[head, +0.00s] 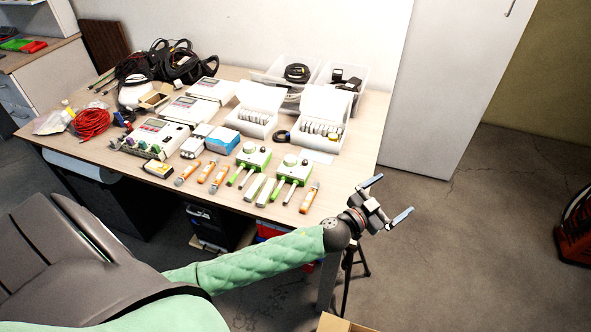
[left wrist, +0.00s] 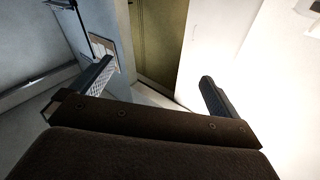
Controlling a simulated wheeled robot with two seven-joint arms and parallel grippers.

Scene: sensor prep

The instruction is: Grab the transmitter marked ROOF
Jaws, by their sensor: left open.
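Two green-and-white devices with round tops and green legs stand near the table's front edge in the head view, one on the left (head: 253,158) and one on the right (head: 293,171). Two pale green-grey bars (head: 260,189) lie between them, and several orange-and-white sticks (head: 219,178) lie close by. No ROOF marking is readable, so I cannot tell which thing is the transmitter. My left gripper (head: 388,199) is open and empty, off the table's front right corner. In the left wrist view its fingers (left wrist: 155,88) are spread with nothing between them. My right gripper is not seen.
The wooden table (head: 361,150) also holds white instruments (head: 155,136), open white cases (head: 320,125), clear bins (head: 341,78), a blue box (head: 222,140), red cable (head: 91,123) and black cables. A tall white cabinet (head: 447,80) stands right. Floor around my left gripper is mostly open.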

